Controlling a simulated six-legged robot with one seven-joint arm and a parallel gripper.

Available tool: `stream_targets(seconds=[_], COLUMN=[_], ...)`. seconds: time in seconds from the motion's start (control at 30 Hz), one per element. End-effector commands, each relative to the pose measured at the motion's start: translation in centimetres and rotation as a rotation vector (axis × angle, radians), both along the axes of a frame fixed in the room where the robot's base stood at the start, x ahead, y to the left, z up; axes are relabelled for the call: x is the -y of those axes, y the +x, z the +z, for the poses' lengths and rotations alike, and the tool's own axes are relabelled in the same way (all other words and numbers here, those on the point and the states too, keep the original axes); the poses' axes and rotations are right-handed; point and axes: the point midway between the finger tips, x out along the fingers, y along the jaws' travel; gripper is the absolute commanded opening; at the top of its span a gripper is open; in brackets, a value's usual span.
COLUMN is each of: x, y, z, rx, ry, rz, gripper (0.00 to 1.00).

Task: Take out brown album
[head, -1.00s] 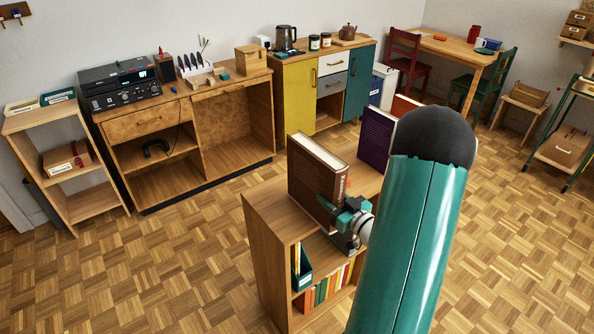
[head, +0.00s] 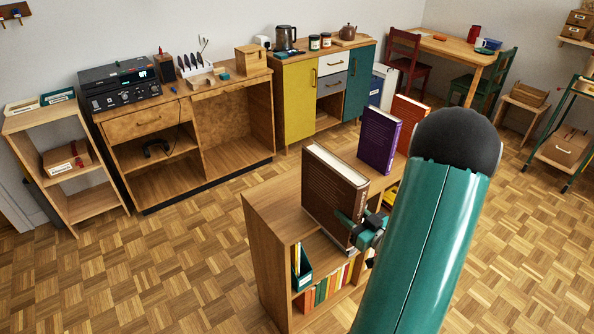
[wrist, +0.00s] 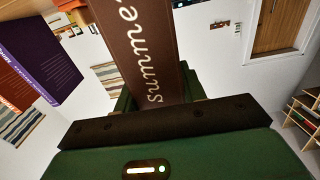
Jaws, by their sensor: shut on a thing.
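The brown album (head: 332,194) is a thick upright book with a dark brown cover and pale page edges, at the top of the low wooden bookcase (head: 268,240). My gripper (head: 357,226) is shut on the lower part of its spine side. In the wrist view the album's brown spine (wrist: 150,50) with pale lettering "summe…" rises from between my jaws (wrist: 165,100); the jaw tips are partly hidden. Whether the album's lower edge touches the shelf is hard to tell.
A purple book (head: 379,140) and an orange-red book (head: 408,118) stand further back on the bookcase. Lower shelves hold a green file holder (head: 303,268) and several coloured books (head: 325,284). Open parquet floor (head: 180,260) lies left of the bookcase.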

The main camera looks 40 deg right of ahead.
Motion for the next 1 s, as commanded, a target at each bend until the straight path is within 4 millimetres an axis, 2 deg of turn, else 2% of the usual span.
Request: stream_targets(seconds=[1.0], x=[0.3], y=[-7.5], z=[0.2], rx=[0.005], ry=[-0.002], rz=[-0.001], gripper=[0.00])
